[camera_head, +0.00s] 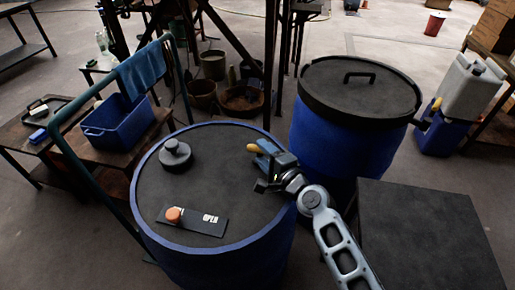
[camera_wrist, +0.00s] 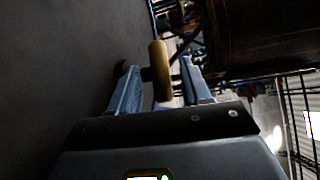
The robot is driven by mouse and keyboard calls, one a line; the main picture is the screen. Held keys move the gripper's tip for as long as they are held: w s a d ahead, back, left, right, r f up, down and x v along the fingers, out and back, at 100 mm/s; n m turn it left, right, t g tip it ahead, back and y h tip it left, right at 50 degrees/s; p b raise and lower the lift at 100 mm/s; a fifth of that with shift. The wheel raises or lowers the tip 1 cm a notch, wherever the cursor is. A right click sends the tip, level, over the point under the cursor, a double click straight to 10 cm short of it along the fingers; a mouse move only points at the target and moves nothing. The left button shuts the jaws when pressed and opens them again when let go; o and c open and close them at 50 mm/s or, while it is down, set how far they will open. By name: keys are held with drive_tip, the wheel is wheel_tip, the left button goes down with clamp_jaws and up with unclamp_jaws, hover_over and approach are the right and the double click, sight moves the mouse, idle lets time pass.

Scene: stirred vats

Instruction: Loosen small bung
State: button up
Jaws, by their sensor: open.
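A blue vat (camera_head: 153,240) has a dark round top. A black knobbed bung (camera_head: 176,154) sits at the top's far left. A smaller orange cap (camera_head: 173,214) sits at the near left on a dark plate (camera_head: 205,222) marked OPEN. My gripper (camera_head: 263,160) is over the right side of the top, away from both. It is open. A yellow-brown handle (camera_head: 253,148) shows at its fingers. In the wrist view this handle (camera_wrist: 160,68) stands between my two spread fingers (camera_wrist: 158,85). I cannot tell whether they touch it, or what its hidden base joins.
A second blue vat (camera_head: 340,145) with a black handled lid (camera_head: 360,92) stands close behind at right. A dark box-like surface (camera_head: 425,235) is at lower right. A teal rail (camera_head: 92,178) runs along the left, near a blue bin (camera_head: 115,128).

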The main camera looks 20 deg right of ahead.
sight(262, 152)
drive_tip(key=shift+x, duration=1.55)
drive_tip(key=shift+f, duration=0.1)
clamp_jaws()
